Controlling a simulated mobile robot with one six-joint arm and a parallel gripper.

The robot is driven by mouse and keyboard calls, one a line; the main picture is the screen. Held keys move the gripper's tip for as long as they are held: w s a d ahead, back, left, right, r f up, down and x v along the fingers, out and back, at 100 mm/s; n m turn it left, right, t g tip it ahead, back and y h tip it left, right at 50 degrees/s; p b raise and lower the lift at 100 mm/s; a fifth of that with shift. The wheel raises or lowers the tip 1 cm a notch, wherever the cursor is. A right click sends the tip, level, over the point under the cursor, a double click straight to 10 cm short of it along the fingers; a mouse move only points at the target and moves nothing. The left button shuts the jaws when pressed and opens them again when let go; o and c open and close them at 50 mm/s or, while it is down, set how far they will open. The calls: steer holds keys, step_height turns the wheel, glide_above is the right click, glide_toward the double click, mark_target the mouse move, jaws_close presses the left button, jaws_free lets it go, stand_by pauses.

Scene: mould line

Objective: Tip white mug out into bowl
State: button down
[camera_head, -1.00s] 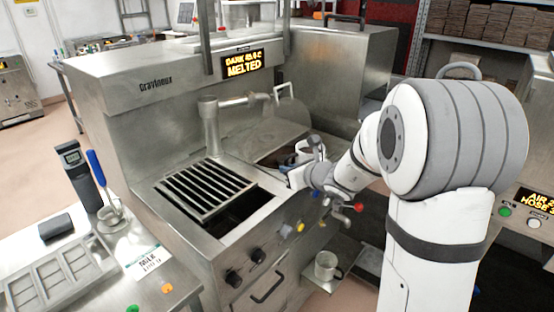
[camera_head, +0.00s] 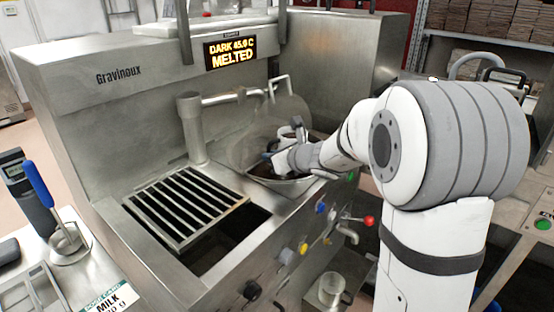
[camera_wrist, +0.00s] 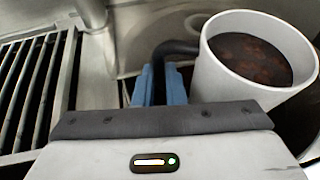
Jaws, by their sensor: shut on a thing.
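The white mug (camera_wrist: 235,86) holds dark brown contents with lighter brown patches, seen through its open top in the wrist view. It looks roughly upright, leaning slightly. My gripper (camera_wrist: 160,82) has blue fingertips shut on its dark handle, at the mug's left side. In the head view the mug (camera_head: 286,134) is partly hidden by my gripper (camera_head: 275,154). It is held over the bowl (camera_head: 290,187), a metal bowl set in the machine top with dark brown stuff inside. My gripper and mug hide part of the bowl's inside.
A slotted grate (camera_head: 187,207) lies left of the bowl, with a metal column and spout pipe (camera_head: 192,128) behind it. The display (camera_head: 231,53) reads "DARK 45.0 C MELTED". A pale cup (camera_head: 331,289) stands low in front, below a red-knobbed tap (camera_head: 369,220).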

steer(key=f, duration=0.1)
steer(key=f+m, duration=0.1)
steer(key=shift+w+a+f+y, duration=0.15)
steer(key=shift+a+f+y, duration=0.05)
steer(key=shift+f+y, duration=0.2)
step_height(320, 180, up, 5)
steer(key=m+y+p, duration=0.1)
steer(key=m+p, duration=0.2)
steer(key=p, duration=0.5)
steer(key=shift+f+y, duration=0.2)
steer(key=shift+y, duration=0.2)
steer(key=w+d+r+m+t+y+p, duration=0.2)
steer(key=w+d+r+m+y+p, duration=0.1)
steer(key=d+r+m+p, duration=0.4)
steer(key=shift+d+r+m+t+y+p, duration=0.35)
steer(key=shift+r+m+y+p, duration=0.35)
steer(key=shift+r+m+p, duration=2.15)
step_height(320, 180, down, 3)
steer(key=shift+a+r+n+p, duration=0.15)
steer(key=shift+n+p, duration=0.5)
steer(key=shift+p, duration=0.25)
stand_by(0.4)
